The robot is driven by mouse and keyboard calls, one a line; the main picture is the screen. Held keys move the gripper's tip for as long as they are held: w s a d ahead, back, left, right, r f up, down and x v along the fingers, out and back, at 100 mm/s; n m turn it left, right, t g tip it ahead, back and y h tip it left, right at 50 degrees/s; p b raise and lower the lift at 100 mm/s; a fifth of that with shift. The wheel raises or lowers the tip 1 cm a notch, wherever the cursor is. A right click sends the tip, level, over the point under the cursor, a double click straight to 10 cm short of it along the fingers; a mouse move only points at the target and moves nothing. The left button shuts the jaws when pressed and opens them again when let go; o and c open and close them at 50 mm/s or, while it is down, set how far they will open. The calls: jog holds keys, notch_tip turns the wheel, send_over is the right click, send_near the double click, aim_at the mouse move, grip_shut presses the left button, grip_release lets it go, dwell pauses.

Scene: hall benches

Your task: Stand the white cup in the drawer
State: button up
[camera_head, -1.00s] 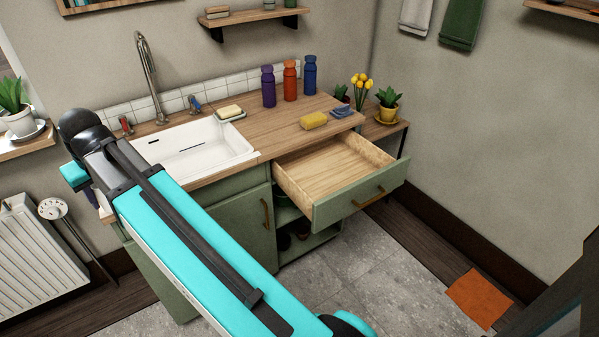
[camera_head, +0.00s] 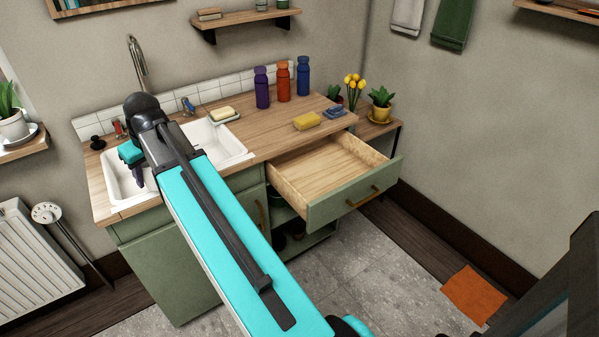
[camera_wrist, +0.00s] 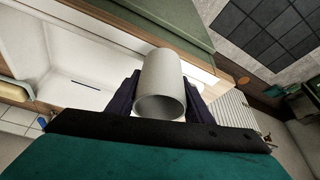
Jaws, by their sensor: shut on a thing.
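The white cup (camera_wrist: 162,72) is between the two dark fingers of my gripper (camera_wrist: 164,88) in the wrist view, its open rim towards the camera. My gripper is shut on it. In the head view my gripper (camera_head: 138,174) hangs over the left part of the sink, and the cup is hidden or too small to make out there. The drawer (camera_head: 352,197) is pulled out under the right end of the counter, right of my gripper. Its wooden inside shows empty in the head view.
The sink (camera_head: 222,148) lies behind my arm. Purple (camera_head: 262,88), orange (camera_head: 284,82) and blue (camera_head: 303,76) bottles stand at the counter's back. A yellow sponge (camera_head: 307,121) and blue cloth (camera_head: 335,112) lie behind the drawer. A tall tap (camera_head: 137,62) rises behind the sink.

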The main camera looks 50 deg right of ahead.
jog(key=s+d, duration=0.1)
jog(key=d, duration=0.3)
jog(key=s+d, duration=0.1)
jog(key=d, duration=0.4)
jog(key=s+d+f, duration=0.1)
jog(key=d, duration=0.4)
jog(key=shift+s+d+f+p, duration=0.1)
jog(key=shift+s+d+p, duration=0.05)
jog(key=shift+s+p, duration=0.15)
jog(key=s+d, duration=0.2)
jog(key=d, duration=0.2)
jog(key=s+d, duration=0.2)
jog(key=d, duration=0.2)
jog(key=s+d+f, duration=0.1)
jog(key=s+d, duration=0.1)
jog(key=d, duration=0.2)
jog(key=shift+p, duration=0.35)
jog(key=s+d, duration=0.1)
jog(key=d, duration=0.1)
jog(key=s+d, duration=0.3)
jog(key=d, duration=0.1)
jog(key=shift+s+d+f, duration=0.1)
jog(key=shift+s+f, duration=0.05)
jog(key=shift+f, duration=0.2)
send_over(318, 186)
notch_tip(318, 186, down, 6)
jog(key=shift+n, duration=0.3)
jog(key=shift+f, duration=0.15)
jog(key=shift+f, duration=3)
